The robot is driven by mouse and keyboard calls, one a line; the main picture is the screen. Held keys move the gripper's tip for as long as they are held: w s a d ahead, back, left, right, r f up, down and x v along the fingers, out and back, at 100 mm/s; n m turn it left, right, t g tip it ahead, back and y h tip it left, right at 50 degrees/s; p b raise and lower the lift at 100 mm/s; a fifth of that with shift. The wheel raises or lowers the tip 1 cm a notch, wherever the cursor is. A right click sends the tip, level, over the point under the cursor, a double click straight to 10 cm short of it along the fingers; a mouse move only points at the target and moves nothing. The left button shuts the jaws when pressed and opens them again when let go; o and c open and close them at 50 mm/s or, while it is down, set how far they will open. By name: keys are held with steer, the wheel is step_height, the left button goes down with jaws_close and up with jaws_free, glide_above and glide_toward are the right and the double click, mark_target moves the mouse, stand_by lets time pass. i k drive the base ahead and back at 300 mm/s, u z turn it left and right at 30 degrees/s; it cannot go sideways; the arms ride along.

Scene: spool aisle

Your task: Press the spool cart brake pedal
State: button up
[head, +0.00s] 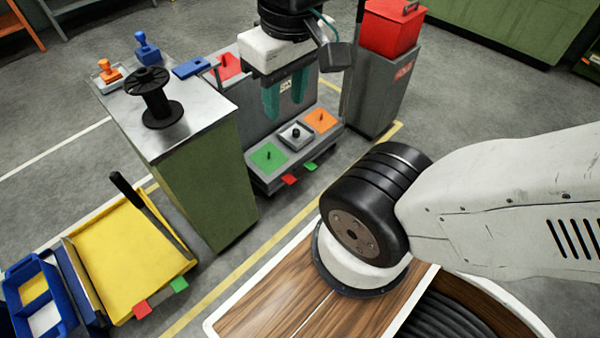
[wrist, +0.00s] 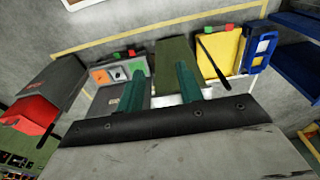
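Two low carts each have a red and a green tab at the front edge; no label shows which is the spool cart. The grey cart (head: 254,182) carries green, grey and orange squares; its red tab (head: 290,180) and green tab (head: 310,166) stick out at floor level. The yellow-topped cart (head: 110,255) has a black bar, a red tab (head: 142,309) and a green tab (head: 179,285). Both carts show in the wrist view. My gripper (head: 284,106) has teal fingers, apart and empty, above and behind the grey cart's squares. Its fingers (wrist: 163,73) also show in the wrist view.
A green cabinet (head: 207,185) with a metal top stands between the carts, carrying a black spool (head: 155,97). A grey bin with a red box (head: 391,28) stands right of the grey cart. A blue divided tray (head: 40,300) is at lower left. Floor is open before the tabs.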

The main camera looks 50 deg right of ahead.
mark_target(290, 179)
steer(key=z, duration=1.45)
steer(key=i, duration=0.8)
steer(key=u, duration=1.4)
